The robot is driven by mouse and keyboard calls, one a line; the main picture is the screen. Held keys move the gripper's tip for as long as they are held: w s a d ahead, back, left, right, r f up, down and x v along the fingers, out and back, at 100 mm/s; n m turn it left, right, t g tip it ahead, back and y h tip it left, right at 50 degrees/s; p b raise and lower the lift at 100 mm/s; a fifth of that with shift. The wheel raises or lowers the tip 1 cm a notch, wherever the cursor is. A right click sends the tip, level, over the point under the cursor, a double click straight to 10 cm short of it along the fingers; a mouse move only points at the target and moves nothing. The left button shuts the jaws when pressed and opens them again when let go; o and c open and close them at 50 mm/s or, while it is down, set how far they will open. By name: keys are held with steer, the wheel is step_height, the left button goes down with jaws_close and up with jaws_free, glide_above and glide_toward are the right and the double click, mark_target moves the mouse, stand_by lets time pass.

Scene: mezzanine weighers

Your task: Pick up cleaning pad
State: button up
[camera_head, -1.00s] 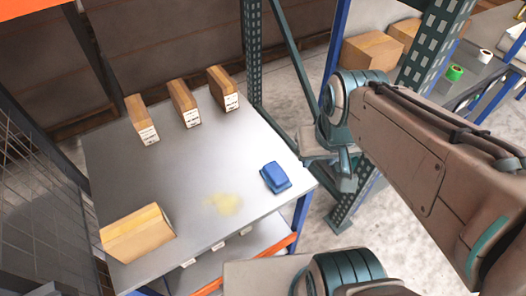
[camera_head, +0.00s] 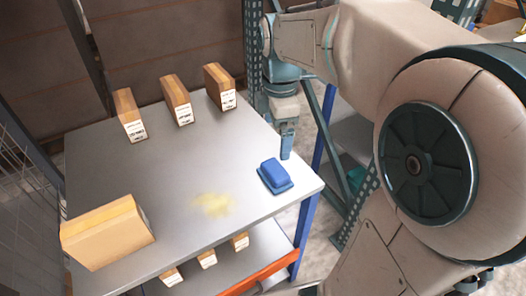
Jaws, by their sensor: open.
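The blue cleaning pad (camera_head: 273,176) lies on the grey metal table (camera_head: 160,195) near its right edge. It has a raised block on a wider, flat base. My gripper (camera_head: 287,150) points down just behind the pad and slightly to its right, by the table's right edge. It is seen nearly edge-on, open, with nothing visible between the fingers. It looks apart from the pad, though its exact height above the table is hard to tell.
A yellow stain (camera_head: 213,205) marks the table left of the pad. Three cardboard boxes (camera_head: 176,98) stand along the back, and a larger box (camera_head: 107,232) sits at front left. A blue post and a dark green perforated rack stand close on the right.

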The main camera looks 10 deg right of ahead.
mark_target(275, 168)
steer(key=f+n+b, duration=0.1)
steer(key=f, duration=0.2)
steer(key=w+f+n+b, duration=0.1)
steer(key=f, duration=0.3)
steer(key=w+f+n+b, duration=0.1)
steer(key=f, duration=0.2)
steer(key=shift+f, duration=0.3)
steer(key=shift+d+f+b, duration=0.2)
steer(key=shift+f+b, duration=0.05)
steer(key=shift+f, duration=1.1)
steer(key=shift+d+f+b, duration=0.15)
steer(key=shift+f+b, duration=0.1)
steer(key=shift+f, duration=1.05)
steer(key=c, duration=0.7)
